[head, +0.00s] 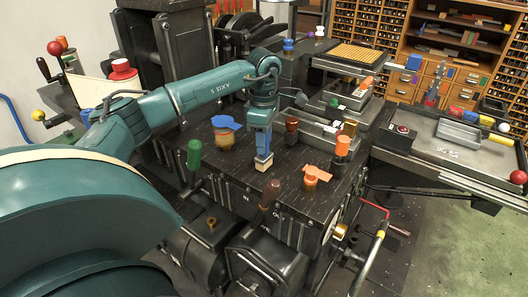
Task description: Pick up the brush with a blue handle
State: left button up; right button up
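The brush with a blue handle (263,142) is near the middle of the head view, over the dark machine top. It is upright, with its pale bristle end down. I cannot tell whether the bristles touch the surface. My teal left arm comes in from the left and bends down above the brush. My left gripper (262,118) is at the top of the blue handle, in line with it. Its fingers are too small and too close in colour to the handle to tell apart, so its grip is unclear. My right gripper is not in view.
A blue-topped knob (226,128) stands left of the brush, and a green handle (194,155) further left. An orange knob (316,176) and an orange cylinder (343,147) are to the right. A brown handle (270,193) rises in front. A grey tray table (440,145) is at the right.

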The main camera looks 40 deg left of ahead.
pick_arm(q)
jog(key=c, duration=0.7)
